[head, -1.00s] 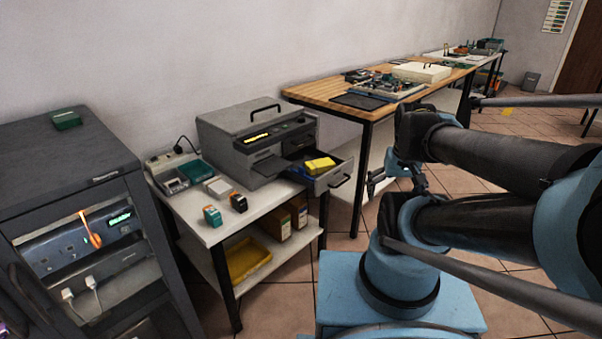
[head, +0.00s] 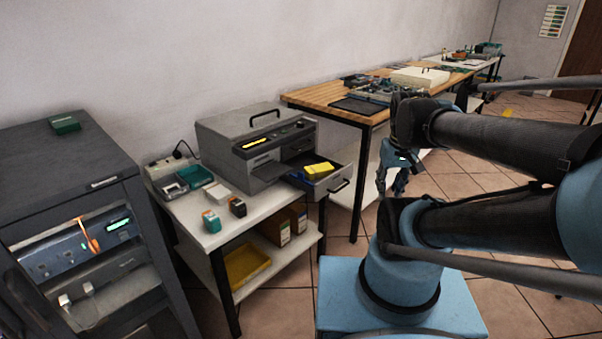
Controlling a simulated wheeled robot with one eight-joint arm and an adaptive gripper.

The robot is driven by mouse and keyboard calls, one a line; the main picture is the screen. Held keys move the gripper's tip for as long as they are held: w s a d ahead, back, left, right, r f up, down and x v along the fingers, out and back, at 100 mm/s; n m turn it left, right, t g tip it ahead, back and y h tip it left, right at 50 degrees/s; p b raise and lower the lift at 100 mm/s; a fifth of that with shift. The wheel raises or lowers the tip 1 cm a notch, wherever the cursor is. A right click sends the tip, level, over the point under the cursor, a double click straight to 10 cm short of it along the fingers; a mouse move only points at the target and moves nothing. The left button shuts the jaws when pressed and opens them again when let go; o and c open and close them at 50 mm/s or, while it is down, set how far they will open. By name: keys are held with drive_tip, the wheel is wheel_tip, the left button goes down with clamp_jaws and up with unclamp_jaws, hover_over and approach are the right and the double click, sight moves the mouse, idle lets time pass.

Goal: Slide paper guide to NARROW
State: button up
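The grey printer (head: 232,150) stands on a small white table, with its front drawer (head: 338,182) pulled out to the right. A yellow block (head: 318,170) lies in the drawer; a small blue part shows beside it. I cannot make out which part is the paper guide, nor any NARROW mark. My gripper (head: 391,191) hangs fingers down, to the right of the drawer and apart from it. Its blue fingers look spread with nothing between them.
A dark equipment rack (head: 70,170) stands at the left. A wooden workbench (head: 325,94) stands behind my arm. Tiled floor is open between the white table and my base.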

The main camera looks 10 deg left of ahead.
drive_tip(key=w+a+r, duration=0.1)
drive_tip(key=w+r, duration=0.1)
drive_tip(key=w+a+r+n, duration=0.1)
drive_tip(key=w+a, duration=0.1)
drive_tip(key=w+a+r+n, duration=0.1)
drive_tip(key=w+r, duration=0.1)
drive_tip(key=shift+w+a+r+g, duration=0.25)
drive_tip(key=shift+a+r+g, duration=0.05)
drive_tip(key=shift+c, duration=0.2)
wheel_tip(320, 180, up, 3)
drive_tip(key=n+g, duration=0.1)
drive_tip(key=n, duration=0.6)
hover_over(301, 178)
drive_tip(key=f, duration=1.6)
drive_tip(key=shift+w+f, duration=0.4)
drive_tip(key=shift+a, duration=0.1)
clamp_jaws()
